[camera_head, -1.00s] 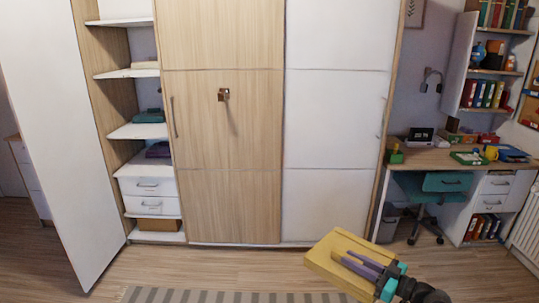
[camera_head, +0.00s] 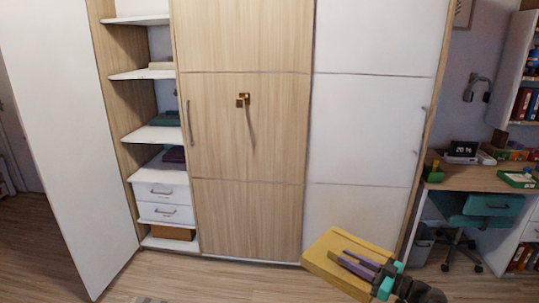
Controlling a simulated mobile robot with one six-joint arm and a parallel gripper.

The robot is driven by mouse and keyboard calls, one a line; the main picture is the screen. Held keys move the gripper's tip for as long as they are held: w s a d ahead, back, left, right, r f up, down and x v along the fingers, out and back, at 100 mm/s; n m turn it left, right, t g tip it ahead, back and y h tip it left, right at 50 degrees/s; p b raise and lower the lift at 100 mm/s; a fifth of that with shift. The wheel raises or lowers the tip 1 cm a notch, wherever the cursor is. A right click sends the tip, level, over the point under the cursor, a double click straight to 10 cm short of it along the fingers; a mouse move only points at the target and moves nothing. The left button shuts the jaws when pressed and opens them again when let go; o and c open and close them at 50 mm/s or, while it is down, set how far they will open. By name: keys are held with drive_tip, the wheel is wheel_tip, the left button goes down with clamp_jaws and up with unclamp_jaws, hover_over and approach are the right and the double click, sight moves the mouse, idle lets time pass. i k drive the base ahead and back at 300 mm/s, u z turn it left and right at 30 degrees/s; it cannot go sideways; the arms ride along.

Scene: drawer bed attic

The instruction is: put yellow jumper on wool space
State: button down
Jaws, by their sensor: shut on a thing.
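The yellow jumper (camera_head: 335,245) is a flat folded yellow block at the bottom right of the head view. My gripper (camera_head: 352,262), with purple fingers, is shut on it and holds it above the floor, in front of the wardrobe. On the left, the open shelf column (camera_head: 150,134) has several white shelves. A teal folded item (camera_head: 165,118) lies on one shelf, a dark purple one (camera_head: 175,155) lies lower down, and a pale item (camera_head: 160,66) lies higher. I cannot tell which shelf is the wool space.
A tall white door (camera_head: 65,130) stands open left of the shelves. The wooden sliding door (camera_head: 245,150) and white panel (camera_head: 365,130) close the rest of the wardrobe. A desk (camera_head: 480,177) and teal chair (camera_head: 475,207) stand at right. The floor (camera_head: 220,280) ahead is clear.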

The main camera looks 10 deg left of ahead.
sight(171, 173)
drive_tip(key=u, duration=0.3)
drive_tip(key=i, duration=1.3)
drive_tip(key=u, duration=0.65)
drive_tip(key=i, duration=0.65)
drive_tip(key=u, duration=0.65)
drive_tip(key=i, duration=0.5)
drive_tip(key=u, duration=0.85)
drive_tip(key=i, duration=1)
drive_tip(key=u, duration=0.3)
